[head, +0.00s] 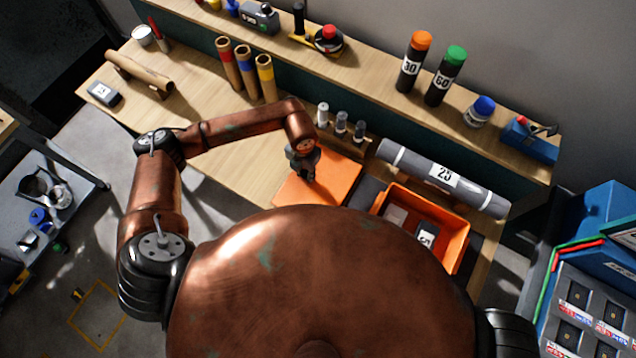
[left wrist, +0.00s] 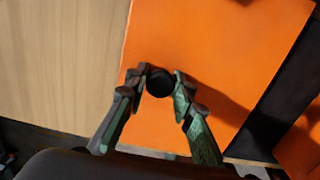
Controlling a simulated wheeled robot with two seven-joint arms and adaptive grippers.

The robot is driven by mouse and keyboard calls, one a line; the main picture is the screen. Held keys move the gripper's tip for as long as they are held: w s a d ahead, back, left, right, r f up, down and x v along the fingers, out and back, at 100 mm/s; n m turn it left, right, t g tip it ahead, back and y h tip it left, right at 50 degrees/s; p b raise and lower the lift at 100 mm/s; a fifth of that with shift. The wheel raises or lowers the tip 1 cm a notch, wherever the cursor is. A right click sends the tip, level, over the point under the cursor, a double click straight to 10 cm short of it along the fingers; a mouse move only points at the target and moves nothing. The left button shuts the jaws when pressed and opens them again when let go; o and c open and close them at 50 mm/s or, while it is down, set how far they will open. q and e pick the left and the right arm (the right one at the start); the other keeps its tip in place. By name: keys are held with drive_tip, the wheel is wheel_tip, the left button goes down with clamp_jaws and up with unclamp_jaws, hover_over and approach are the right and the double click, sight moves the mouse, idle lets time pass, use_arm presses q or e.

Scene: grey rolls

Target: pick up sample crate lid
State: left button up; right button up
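The sample crate lid (head: 338,167) is a flat orange panel on the wooden bench. A round black knob (left wrist: 160,82) stands on it in the left wrist view. My left gripper (head: 304,172) is over the lid, pointing down at the knob. In the left wrist view its two fingers (left wrist: 161,78) stand on either side of the knob, very close to it. I cannot tell whether they press on it. The orange sample crate (head: 458,248) is open, right of the lid, with a dark item and a pale item inside. My right gripper is not in view.
A grey roll (head: 443,176) marked 25 lies behind the crate. Several small vials (head: 341,124) stand behind the lid. Tubes (head: 246,70) with coloured bands stand back left. A shelf with bottles runs along the back. The bench left of the lid (head: 235,165) is clear.

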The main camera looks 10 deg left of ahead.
use_arm(q)
clamp_jaws()
drive_tip(key=shift+r, duration=0.1)
